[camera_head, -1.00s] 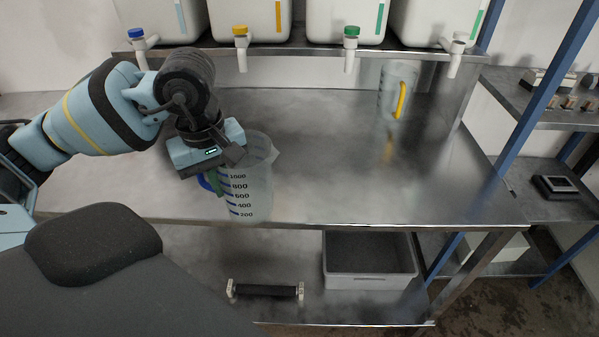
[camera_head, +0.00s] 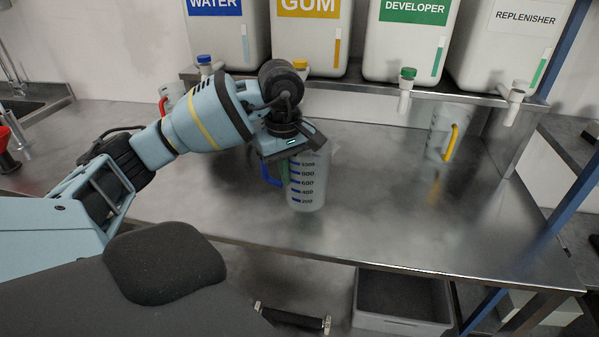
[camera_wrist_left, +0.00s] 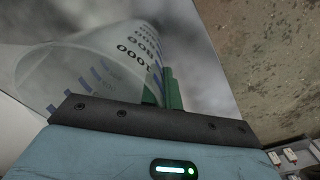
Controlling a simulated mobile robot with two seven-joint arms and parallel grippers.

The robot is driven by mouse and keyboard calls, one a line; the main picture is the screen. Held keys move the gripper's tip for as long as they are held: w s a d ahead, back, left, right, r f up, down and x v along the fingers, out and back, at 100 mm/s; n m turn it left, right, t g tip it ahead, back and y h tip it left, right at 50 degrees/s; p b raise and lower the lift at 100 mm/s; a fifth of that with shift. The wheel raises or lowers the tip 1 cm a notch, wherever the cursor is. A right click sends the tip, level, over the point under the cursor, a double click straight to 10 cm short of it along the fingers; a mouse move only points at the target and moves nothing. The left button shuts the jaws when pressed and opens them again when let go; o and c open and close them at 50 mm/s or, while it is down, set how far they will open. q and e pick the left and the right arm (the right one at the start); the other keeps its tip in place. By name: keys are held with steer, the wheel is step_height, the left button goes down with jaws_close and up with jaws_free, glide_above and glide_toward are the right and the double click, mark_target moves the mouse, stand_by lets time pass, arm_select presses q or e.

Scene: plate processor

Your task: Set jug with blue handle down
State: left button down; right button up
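The clear jug with the blue handle (camera_head: 310,185) is upright over the steel worktop (camera_head: 380,215), a little back from its front edge. Dark volume marks run down its side. I cannot tell whether its base touches the worktop. My left gripper (camera_head: 284,165) is at the jug's left side, its green fingers closed by the blue handle, which shows below the wrist. In the left wrist view the jug (camera_wrist_left: 95,65) lies tilted across the picture beside a green finger (camera_wrist_left: 172,92); the grip itself is largely hidden. My right gripper is not in view.
A jug with a yellow handle (camera_head: 443,130) stands at the back right. A red-handled jug (camera_head: 172,97) is partly hidden behind my left arm. Labelled tanks with taps line the shelf (camera_head: 350,88) behind. A grey bin (camera_head: 402,300) sits below. The worktop right of the jug is clear.

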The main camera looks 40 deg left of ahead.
arm_select(q)
steer(key=w, duration=0.2)
steer(key=w+a, duration=0.1)
steer(key=w, duration=0.1)
steer(key=shift+w+f, duration=0.15)
steer(key=shift+a, duration=0.1)
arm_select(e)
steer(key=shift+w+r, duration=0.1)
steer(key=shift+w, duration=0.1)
arm_select(q)
steer(key=shift+w, duration=0.1)
steer(key=shift+w, duration=0.2)
step_height(320, 180, down, 4)
steer(key=shift+a+r+p, duration=0.1)
steer(key=shift+r+p, duration=0.1)
steer(key=shift+p, duration=0.15)
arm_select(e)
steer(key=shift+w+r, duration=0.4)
arm_select(q)
steer(key=shift+f, duration=0.2)
steer(key=c, duration=1.6)
jaws_free()
steer(key=shift+c, duration=0.2)
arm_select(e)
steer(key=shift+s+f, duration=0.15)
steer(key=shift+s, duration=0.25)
